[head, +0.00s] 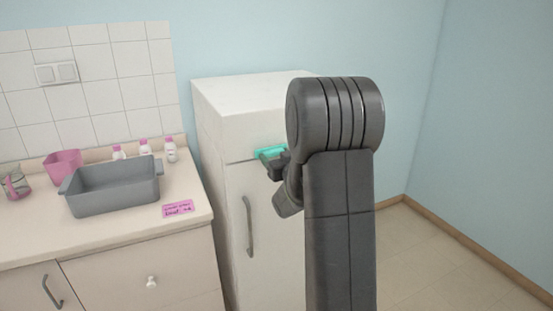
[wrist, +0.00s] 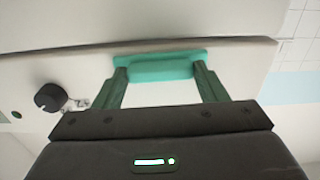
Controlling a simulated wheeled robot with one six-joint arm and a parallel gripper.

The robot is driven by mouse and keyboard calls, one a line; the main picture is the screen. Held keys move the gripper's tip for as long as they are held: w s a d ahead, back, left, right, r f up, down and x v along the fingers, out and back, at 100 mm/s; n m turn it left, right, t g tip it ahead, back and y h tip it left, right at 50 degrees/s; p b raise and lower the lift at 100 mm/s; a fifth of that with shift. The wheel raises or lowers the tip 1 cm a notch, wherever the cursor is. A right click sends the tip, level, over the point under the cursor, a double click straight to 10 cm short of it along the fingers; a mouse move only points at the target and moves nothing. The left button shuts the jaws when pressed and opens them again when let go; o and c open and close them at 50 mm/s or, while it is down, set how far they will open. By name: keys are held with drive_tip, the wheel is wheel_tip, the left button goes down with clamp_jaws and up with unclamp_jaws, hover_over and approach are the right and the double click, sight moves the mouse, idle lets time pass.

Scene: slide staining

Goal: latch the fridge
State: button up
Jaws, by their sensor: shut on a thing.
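The white fridge (head: 270,190) stands right of the counter, its door facing me and looking closed, with a long grey handle (head: 249,226). A teal latch (head: 270,152) sits at the seam near the top of the door. In the head view my arm hides the right side of the fridge. I cannot tell whether the latch is engaged.
A black knob (wrist: 50,97) shows left of my fingers in the wrist view. The counter (head: 120,235) on the left holds a grey basin (head: 115,190), a pink container (head: 64,166), small bottles and a pink label (head: 178,209). The floor at right is clear.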

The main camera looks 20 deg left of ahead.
drive_tip(key=n+b, duration=1.7)
drive_tip(key=b, duration=0.4)
drive_tip(key=shift+f, duration=0.1)
drive_tip(key=shift+n, duration=0.5)
drive_tip(key=o, duration=1)
drive_tip(key=p+v, duration=0.1)
drive_tip(key=v, duration=1.3)
drive_tip(key=shift+a, duration=0.1)
